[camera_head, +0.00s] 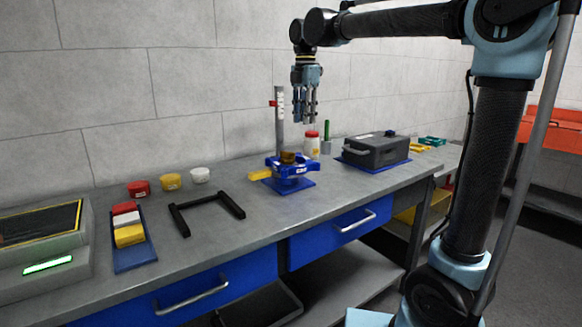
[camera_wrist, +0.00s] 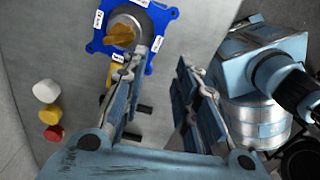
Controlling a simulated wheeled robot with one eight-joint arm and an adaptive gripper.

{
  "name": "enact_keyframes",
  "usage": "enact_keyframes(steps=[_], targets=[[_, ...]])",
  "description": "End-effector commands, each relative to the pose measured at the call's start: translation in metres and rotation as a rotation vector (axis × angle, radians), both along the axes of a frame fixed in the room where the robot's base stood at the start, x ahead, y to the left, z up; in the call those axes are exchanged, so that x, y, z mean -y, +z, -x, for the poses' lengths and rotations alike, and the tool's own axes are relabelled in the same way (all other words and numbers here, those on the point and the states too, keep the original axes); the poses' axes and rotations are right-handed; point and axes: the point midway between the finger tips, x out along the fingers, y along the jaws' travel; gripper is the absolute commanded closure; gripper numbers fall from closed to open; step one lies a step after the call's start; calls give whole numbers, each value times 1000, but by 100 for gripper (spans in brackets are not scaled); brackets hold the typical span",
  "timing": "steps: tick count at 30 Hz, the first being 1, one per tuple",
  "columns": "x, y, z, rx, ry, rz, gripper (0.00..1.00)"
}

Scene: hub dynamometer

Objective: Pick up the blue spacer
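I cannot single out a separate blue spacer with certainty. A blue fixture (camera_head: 290,184) stands on the bench, with a raised blue plate and a brown-orange knob (camera_head: 288,157) on top. The wrist view shows its blue plate (camera_wrist: 160,15) with white labels, a grey round part and the orange knob (camera_wrist: 121,35). My gripper (camera_head: 306,116) points down, above and behind the fixture, well clear of the bench. In the wrist view my gripper (camera_wrist: 162,66) has its fingers apart, with nothing between them.
A grey handled case (camera_head: 376,151) sits right of the fixture. A white red-capped bottle (camera_head: 312,145) and an upright post (camera_head: 280,120) stand behind. A black U-shaped frame (camera_head: 206,212), a blue tray (camera_head: 134,257) of coloured blocks and several round pieces lie left.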

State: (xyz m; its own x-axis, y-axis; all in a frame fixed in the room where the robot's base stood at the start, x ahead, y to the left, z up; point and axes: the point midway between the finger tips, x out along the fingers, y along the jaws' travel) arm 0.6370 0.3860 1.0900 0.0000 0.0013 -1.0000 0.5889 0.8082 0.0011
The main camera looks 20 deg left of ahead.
Motion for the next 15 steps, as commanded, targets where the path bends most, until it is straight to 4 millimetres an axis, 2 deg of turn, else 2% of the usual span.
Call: enact_keyframes(steps=[5, 15], targets=[[-4, -17, 0, -1, 14, 1, 72], [-3, -76, 0, -1, 12, 1, 72]])
